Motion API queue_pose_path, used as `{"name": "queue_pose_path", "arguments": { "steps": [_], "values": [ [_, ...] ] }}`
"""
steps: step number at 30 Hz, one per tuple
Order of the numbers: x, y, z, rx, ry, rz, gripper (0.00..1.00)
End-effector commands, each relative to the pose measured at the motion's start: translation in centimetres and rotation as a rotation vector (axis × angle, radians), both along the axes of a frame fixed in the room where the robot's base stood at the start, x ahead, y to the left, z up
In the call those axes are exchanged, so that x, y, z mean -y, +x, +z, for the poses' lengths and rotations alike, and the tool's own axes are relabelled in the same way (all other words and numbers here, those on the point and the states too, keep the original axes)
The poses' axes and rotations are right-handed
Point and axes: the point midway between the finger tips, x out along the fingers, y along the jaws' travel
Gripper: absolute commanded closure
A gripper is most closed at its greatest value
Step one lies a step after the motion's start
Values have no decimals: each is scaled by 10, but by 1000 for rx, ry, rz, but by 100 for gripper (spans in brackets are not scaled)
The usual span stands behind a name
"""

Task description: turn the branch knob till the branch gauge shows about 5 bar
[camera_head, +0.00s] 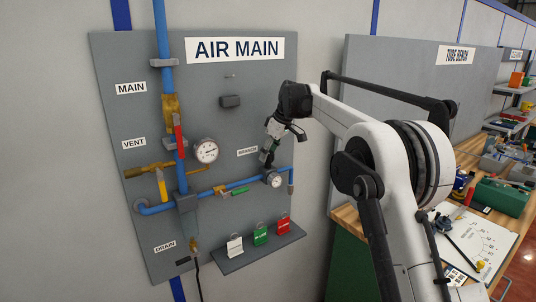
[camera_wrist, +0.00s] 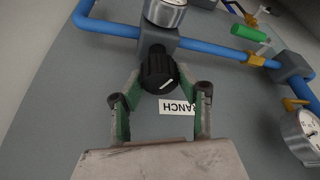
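The branch knob (camera_wrist: 158,74) is black and ribbed with a white pointer mark, in the wrist view below the branch gauge (camera_wrist: 166,10). My gripper (camera_wrist: 160,78) has one finger on each side of the knob, with no clear gap at the fingertips. The gauge is seen edge-on there, so its dial is hidden. In the head view the branch gauge (camera_head: 274,181) faces out, but its needle is too small to read. My gripper (camera_head: 268,158) is above it, beside the partly covered BRANCH label (camera_head: 247,152), and hides the knob.
Blue pipes run over the grey AIR MAIN panel (camera_head: 115,75). A larger gauge (camera_head: 206,151), a red-handled valve (camera_head: 179,138), a yellow handle (camera_head: 161,186) and a green handle (camera_head: 238,191) are left of my gripper. Several tags stand on a shelf (camera_head: 262,250) below.

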Motion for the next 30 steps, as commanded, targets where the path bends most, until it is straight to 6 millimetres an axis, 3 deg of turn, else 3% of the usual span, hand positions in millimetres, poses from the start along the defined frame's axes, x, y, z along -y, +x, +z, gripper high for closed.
{"name": "queue_pose_path", "arguments": {
  "steps": [5, 17, 30],
  "values": [
    [0, 0, 0, 0, 0, 0, 93],
    [0, -1, -1, 1, 0, -92, 93],
    [-1, -1, -1, 1, 0, -468, 93]
  ]
}}
